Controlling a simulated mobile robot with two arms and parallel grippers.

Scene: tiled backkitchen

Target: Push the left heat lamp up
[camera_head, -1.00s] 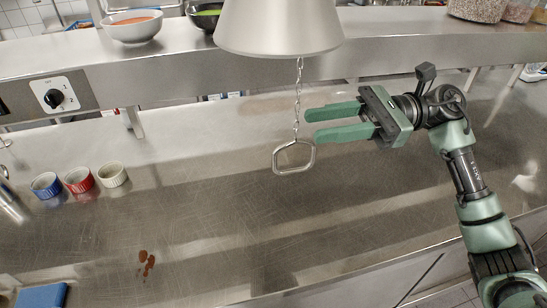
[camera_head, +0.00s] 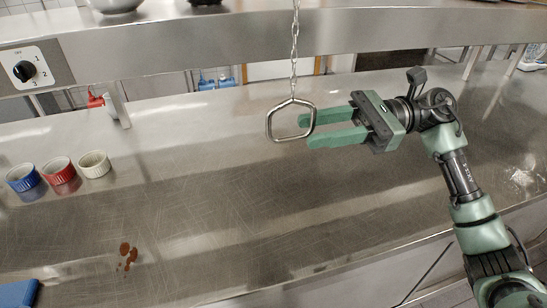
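A metal pull handle (camera_head: 268,125), a hexagonal ring, hangs on a chain (camera_head: 294,50) at the middle of the head view. The lamp itself is out of view above the top edge. My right gripper (camera_head: 305,131) comes in from the right, its two green fingers apart and pointing left. Its fingertips overlap the right side of the handle in the picture. I cannot tell whether they touch it. My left gripper is not in view.
A steel counter (camera_head: 200,200) lies below, mostly clear. Blue (camera_head: 24,178), red (camera_head: 60,177) and white (camera_head: 95,165) ramekins stand at left. A brown spill (camera_head: 128,255) is near the front. A steel shelf (camera_head: 190,45) with a control knob (camera_head: 24,71) runs across the back.

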